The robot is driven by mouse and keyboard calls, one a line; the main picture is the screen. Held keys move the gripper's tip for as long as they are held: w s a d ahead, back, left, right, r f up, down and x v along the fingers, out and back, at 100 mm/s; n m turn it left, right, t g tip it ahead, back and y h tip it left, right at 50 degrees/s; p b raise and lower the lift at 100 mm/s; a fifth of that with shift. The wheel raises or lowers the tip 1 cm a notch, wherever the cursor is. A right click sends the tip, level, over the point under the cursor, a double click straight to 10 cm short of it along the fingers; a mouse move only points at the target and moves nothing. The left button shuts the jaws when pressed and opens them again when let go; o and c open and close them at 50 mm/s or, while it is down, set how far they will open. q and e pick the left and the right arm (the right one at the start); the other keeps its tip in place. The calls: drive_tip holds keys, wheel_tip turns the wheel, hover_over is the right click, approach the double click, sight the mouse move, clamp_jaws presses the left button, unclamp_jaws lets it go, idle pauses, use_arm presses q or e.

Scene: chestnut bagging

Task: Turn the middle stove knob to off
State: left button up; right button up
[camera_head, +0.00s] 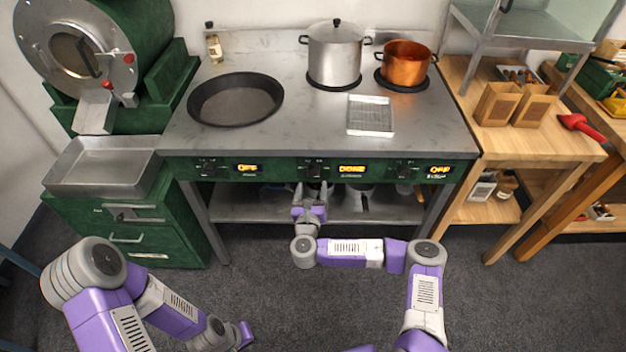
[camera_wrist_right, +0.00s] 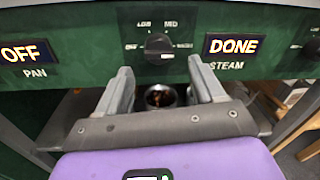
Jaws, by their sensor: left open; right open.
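The middle stove knob (camera_head: 315,171) is a small black dial on the green front panel. The lit display (camera_head: 352,169) to its right reads DONE. In the right wrist view the knob (camera_wrist_right: 158,46) sits straight ahead, with LOW and MED marks above it and STEAM under its display (camera_wrist_right: 232,46). My right gripper (camera_head: 311,190) is just below and in front of the panel. Its two fingers (camera_wrist_right: 160,88) are apart and empty, below the knob and clear of it. My left gripper (camera_head: 243,335) is low at the bottom edge, far from the stove, its fingers hardly visible.
The left knob (camera_head: 208,168) and right knob (camera_head: 404,169) have displays reading OFF. On the steel top stand a black pan (camera_head: 235,99), a steel pot (camera_head: 335,55), a copper pot (camera_head: 404,65) and a slotted tray (camera_head: 371,116). The floor before the stove is clear.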

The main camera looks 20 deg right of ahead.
sight(314, 172)
drive_tip(key=b+x, duration=0.1)
drive_tip(key=x, duration=0.4)
drive_tip(key=shift+w, duration=0.15)
drive_tip(key=c, duration=1)
